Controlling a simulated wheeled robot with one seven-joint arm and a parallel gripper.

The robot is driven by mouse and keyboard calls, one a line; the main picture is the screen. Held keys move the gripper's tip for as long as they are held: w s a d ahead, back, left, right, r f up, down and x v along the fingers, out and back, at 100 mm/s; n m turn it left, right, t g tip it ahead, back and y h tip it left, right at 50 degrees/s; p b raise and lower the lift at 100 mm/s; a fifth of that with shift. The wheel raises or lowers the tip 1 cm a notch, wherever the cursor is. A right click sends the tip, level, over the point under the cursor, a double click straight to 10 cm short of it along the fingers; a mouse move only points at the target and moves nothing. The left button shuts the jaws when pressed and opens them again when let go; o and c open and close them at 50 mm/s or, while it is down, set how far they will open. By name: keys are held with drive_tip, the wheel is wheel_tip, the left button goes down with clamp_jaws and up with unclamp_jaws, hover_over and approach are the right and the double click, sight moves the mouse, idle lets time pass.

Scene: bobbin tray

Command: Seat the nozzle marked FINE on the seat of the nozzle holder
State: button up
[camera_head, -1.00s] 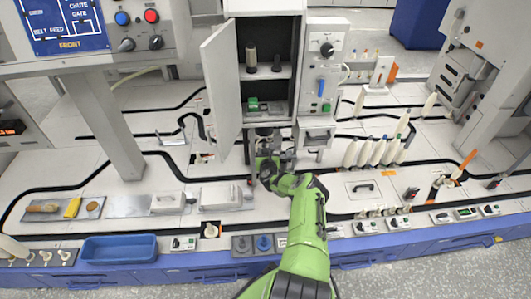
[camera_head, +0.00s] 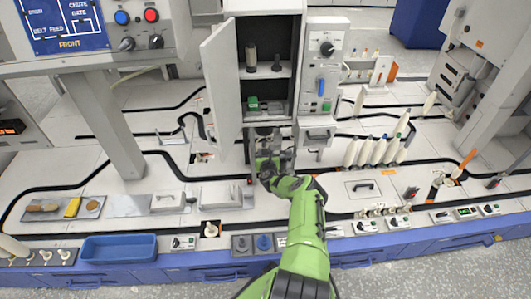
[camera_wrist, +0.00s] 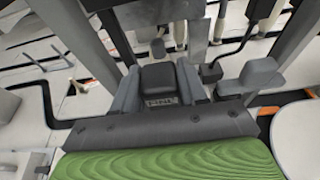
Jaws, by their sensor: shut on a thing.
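My gripper (camera_wrist: 159,88) is shut on a dark block-like piece, which I take to be the nozzle (camera_wrist: 158,76). It sits between the two grey fingers in the wrist view, with a small light marking on its near face that is too small to read surely. In the head view my gripper (camera_head: 271,165) is low in front of the open cabinet, beneath its lower edge. The nozzle holder and its seat cannot be made out clearly; my arm and gripper cover part of that area. Whether the held piece touches anything cannot be told.
The open cabinet (camera_head: 229,92) stands just behind my gripper, its door swung left. A control panel (camera_head: 326,50) is at its right. Several pale bobbins (camera_head: 365,153) stand farther right. A grey knob-like piece (camera_head: 241,243) and a blue one (camera_head: 263,243) stand at the front edge, near a blue tray (camera_head: 119,248).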

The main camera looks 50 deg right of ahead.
drive_tip(key=shift+f, duration=0.55)
drive_tip(key=o, duration=1.1)
drive_tip(key=shift+o, duration=0.2)
drive_tip(key=p+v, duration=0.9)
drive_tip(key=v, duration=0.7)
drive_tip(key=shift+f, duration=0.1)
